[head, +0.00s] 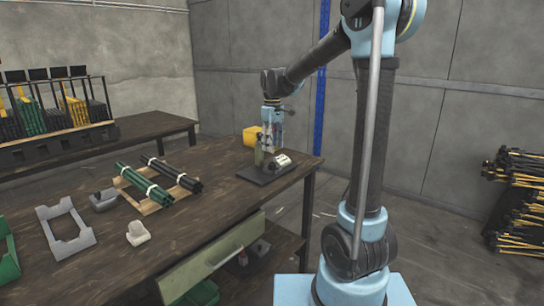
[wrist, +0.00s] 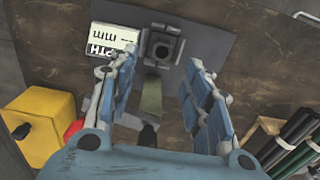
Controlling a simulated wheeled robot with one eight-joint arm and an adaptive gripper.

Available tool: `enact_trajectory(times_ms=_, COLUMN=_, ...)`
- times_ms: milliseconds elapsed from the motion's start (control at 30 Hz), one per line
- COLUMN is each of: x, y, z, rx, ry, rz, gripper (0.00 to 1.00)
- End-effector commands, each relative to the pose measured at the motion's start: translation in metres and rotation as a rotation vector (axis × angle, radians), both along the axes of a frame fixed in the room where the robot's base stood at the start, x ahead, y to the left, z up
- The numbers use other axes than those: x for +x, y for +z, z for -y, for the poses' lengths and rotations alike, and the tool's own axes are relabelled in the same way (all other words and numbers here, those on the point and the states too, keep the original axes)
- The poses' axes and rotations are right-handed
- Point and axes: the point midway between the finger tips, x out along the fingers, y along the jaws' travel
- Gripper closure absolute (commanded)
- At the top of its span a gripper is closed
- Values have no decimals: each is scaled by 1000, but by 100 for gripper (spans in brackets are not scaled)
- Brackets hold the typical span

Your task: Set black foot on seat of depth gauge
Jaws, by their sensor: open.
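The depth gauge stands on a dark base plate (head: 264,173) near the far right corner of the bench. Its white label (wrist: 110,40) reads partly "DEPTH mm"; the label block also shows in the head view (head: 282,160). Beside the label is a grey block (wrist: 147,48) with a dark round centre; I cannot tell whether this is an empty seat or the black foot on it. An olive upright piece (wrist: 152,96) lies between my fingers in the wrist view, with a black end (wrist: 148,137). My gripper (wrist: 153,75) is open above the gauge, touching nothing that I can see.
A yellow box (wrist: 48,122) stands close to the gauge, with a red thing (wrist: 73,130) beside it. Green and black rods (head: 145,184) lie on a wooden rack. A grey frame (head: 66,232) and small grey parts sit farther left. Bare bench lies between rack and gauge.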

Motion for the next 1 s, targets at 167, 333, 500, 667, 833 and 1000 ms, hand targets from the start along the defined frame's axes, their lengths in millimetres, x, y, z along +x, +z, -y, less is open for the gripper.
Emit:
enact_trajectory(times_ms=167, x=0, y=25, z=0, rx=0, ry=0, rz=0, gripper=55)
enact_trajectory(times_ms=333, x=0, y=38, z=0, rx=0, ry=0, rz=0, gripper=55)
enact_trajectory(times_ms=500, x=-11, y=42, z=14, rx=2, ry=-31, rz=5, gripper=55)
enact_trajectory(times_ms=667, x=-44, y=40, z=49, rx=10, ry=-118, rz=25, gripper=55)
enact_trajectory(times_ms=833, x=-86, y=32, z=89, rx=19, ry=-232, rz=48, gripper=55)
enact_trajectory(times_ms=1000, x=-131, y=17, z=123, rx=30, ry=-344, rz=71, gripper=55)
